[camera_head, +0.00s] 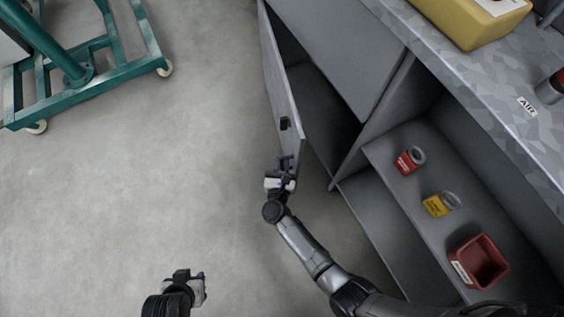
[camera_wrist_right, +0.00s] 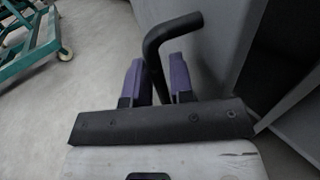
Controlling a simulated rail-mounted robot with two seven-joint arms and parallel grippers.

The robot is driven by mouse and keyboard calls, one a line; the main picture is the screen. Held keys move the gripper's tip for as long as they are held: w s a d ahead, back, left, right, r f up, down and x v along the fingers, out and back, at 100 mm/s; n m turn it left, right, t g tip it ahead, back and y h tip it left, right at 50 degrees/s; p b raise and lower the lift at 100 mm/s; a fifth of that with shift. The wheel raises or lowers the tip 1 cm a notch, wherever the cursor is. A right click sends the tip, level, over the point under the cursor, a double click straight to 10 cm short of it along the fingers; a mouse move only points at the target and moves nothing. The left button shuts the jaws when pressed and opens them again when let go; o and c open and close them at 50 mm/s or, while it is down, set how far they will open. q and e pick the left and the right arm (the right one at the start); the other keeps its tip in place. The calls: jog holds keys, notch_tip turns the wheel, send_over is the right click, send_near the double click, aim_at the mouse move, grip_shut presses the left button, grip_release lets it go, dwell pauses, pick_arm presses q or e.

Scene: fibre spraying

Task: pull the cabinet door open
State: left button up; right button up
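The grey cabinet door (camera_head: 281,85) stands swung out from the cabinet, with a dark gap behind it. A small black handle (camera_head: 284,123) is on its outer face, near the free edge. My right gripper (camera_head: 284,163) is just below the handle in the head view. In the right wrist view, the bent black handle (camera_wrist_right: 154,48) shows between the two purple fingers of the gripper (camera_wrist_right: 157,80), with narrow gaps at both sides.
A green wheeled frame (camera_head: 75,72) stands at the upper left. Open shelves (camera_head: 385,160) at the right hold a red can (camera_head: 404,162), a yellow can (camera_head: 436,206) and a red bin (camera_head: 478,262). A yellow case (camera_head: 465,20) sits on the worktop (camera_head: 480,90). The floor left of the door is clear.

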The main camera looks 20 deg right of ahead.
jog(key=shift+s+a+r+p, duration=0.15)
jog(key=shift+s+p, duration=0.15)
jog(key=shift+s, duration=0.15)
jog(key=p+v, duration=0.2)
jog(key=v, duration=0.4)
jog(key=shift+s, duration=0.25)
jog(key=shift+a, duration=0.2)
